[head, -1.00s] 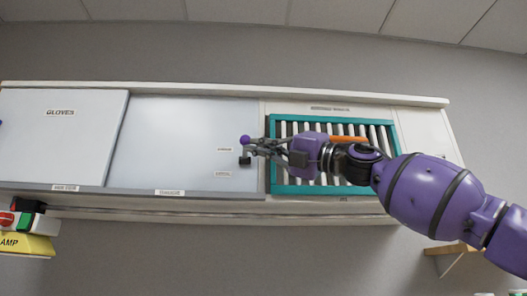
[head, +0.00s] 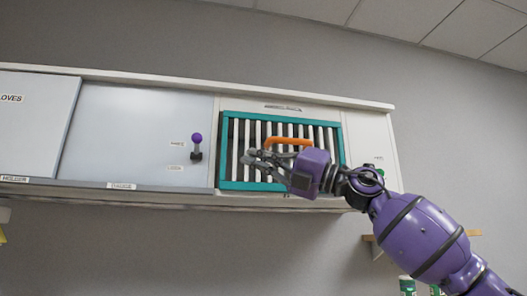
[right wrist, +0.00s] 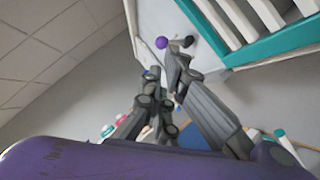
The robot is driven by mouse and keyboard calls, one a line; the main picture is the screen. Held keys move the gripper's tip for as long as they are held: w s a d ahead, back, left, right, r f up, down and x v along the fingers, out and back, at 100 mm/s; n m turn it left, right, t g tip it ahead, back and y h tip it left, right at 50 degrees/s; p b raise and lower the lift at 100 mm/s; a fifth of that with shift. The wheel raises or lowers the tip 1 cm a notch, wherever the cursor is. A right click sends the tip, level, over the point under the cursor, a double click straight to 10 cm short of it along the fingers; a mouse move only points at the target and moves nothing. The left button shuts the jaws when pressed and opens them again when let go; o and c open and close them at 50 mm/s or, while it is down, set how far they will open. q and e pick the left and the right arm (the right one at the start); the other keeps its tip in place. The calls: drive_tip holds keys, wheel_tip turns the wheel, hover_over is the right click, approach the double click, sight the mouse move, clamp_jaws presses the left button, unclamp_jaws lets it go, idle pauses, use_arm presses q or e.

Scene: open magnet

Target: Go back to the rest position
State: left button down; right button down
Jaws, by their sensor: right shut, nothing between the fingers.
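My right gripper (head: 252,160) is shut and empty in front of the teal-framed grille (head: 224,150). Its purple arm comes in from the lower right. The lever with a purple knob (head: 197,139) stands on the grey-white panel to the left of the fingertips, with a gap between them. An orange handle (head: 290,141) on the grille shows just above my gripper. In the right wrist view, the dark fingers (right wrist: 163,72) are close together, and the purple knob (right wrist: 161,43) shows beyond their tips. My left gripper is not in view.
The long wall cabinet has a sliding door marked gloves (head: 35,120) at the left and a narrow white panel (head: 367,140) at the right. A small wooden shelf (head: 372,239) and green-and-white containers (head: 407,285) are at the lower right.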

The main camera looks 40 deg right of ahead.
drive_tip(key=shift+d+f, duration=0.15)
drive_tip(key=shift+d, duration=0.15)
